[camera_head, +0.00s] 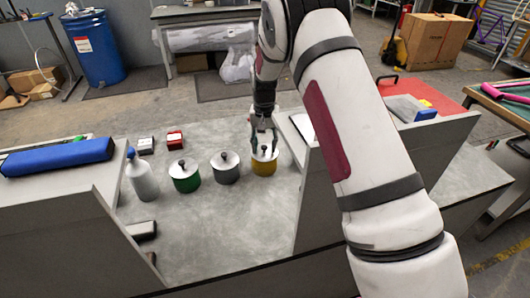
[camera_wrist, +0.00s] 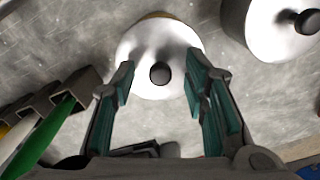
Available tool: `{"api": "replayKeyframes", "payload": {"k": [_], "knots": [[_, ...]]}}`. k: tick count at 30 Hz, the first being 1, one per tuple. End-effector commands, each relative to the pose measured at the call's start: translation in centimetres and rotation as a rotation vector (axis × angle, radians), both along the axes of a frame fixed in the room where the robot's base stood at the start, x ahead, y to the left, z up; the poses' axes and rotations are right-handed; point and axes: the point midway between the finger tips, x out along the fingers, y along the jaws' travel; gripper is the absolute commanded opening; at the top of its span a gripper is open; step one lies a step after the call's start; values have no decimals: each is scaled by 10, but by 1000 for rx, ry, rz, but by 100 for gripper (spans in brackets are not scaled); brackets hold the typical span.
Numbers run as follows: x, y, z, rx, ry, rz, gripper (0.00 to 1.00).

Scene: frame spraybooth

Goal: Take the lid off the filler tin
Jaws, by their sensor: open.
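A yellow tin (camera_head: 264,168) stands at the right end of a row of three tins on the grey bench. Its silver lid (camera_wrist: 160,40) is on, with a black knob (camera_wrist: 160,73) at the centre. My gripper (camera_head: 262,143) is directly above this tin, pointing down. In the wrist view the open fingers (camera_wrist: 160,68) stand either side of the knob, with clear gaps and nothing held. A grey tin (camera_head: 225,175) and a green tin (camera_head: 185,184), both lidded, stand to the left. No label shows which tin holds filler.
A white bottle (camera_head: 143,178) stands left of the tins. Upright grey panels flank the bench, the right one (camera_head: 318,185) close to my gripper.

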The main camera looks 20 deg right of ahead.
Motion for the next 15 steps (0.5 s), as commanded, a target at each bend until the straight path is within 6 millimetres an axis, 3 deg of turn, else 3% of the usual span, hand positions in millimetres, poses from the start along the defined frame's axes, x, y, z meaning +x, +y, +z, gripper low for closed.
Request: {"api": "replayKeyframes", "payload": {"k": [6, 12, 15], "knots": [[1, 0, -1, 1, -1, 0, 41], [1, 0, -1, 1, -1, 0, 0], [1, 0, 0, 1, -1, 0, 0]]}}
